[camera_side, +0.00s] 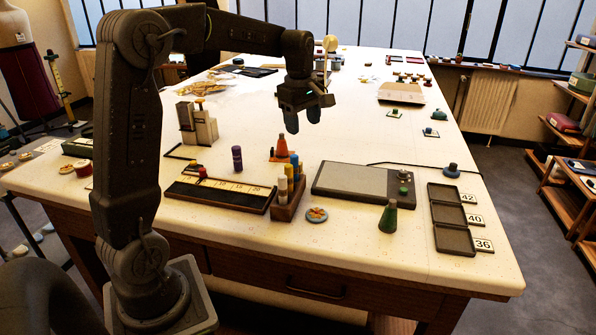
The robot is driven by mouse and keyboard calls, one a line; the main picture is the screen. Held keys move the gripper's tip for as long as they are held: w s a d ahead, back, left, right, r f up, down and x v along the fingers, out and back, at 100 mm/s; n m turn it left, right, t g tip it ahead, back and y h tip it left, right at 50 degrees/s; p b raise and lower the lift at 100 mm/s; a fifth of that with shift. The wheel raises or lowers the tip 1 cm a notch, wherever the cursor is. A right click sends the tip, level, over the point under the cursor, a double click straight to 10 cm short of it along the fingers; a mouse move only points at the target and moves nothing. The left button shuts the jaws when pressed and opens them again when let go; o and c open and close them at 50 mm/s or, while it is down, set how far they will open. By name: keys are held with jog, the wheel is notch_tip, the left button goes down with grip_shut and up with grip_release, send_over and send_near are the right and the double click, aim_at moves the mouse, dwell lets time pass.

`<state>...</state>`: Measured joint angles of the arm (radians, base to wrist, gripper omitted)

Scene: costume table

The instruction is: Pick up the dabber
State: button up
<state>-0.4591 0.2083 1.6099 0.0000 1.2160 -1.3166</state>
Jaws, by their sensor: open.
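I cannot tell for certain which thing is the dabber. A purple upright cylinder with a rounded top (237,159) has a dabber-like shape and stands behind the ruler board. An orange cone-shaped piece (281,147) stands to its right, and a dark green cone-shaped piece (388,218) stands near the front right. My gripper (302,119) points down above the table, higher than these pieces and to the right of the purple cylinder. Its jaws are apart and nothing shows between them.
A wooden holder with coloured sticks (288,208) stands below my gripper, beside the ruler board (221,193). A flat grey device (362,187) and three dark trays (454,240) lie to the right. A round patterned disc (317,215) lies near the front edge.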

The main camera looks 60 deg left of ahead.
jog(key=w+a+f+n+g, duration=0.1)
jog(key=w+a+f+n, duration=0.25)
jog(key=a+n, duration=0.35)
jog(key=shift+m+h, duration=0.3)
jog(key=shift+m, duration=0.3)
jog(key=f, duration=0.3)
jog(key=a+f, duration=0.1)
jog(key=f, duration=0.5)
jog(key=shift+s+a+f, duration=0.1)
jog(key=shift+s+a, duration=0.05)
jog(key=shift+s, duration=0.25)
jog(key=shift+w+a+f, duration=0.1)
jog(key=shift+a+f, duration=0.05)
jog(key=shift+f, duration=1.25)
jog(key=shift+w+a+f, duration=0.1)
jog(key=shift+a+f, duration=0.05)
jog(key=shift+f, duration=1.2)
jog(key=c, duration=0.9)
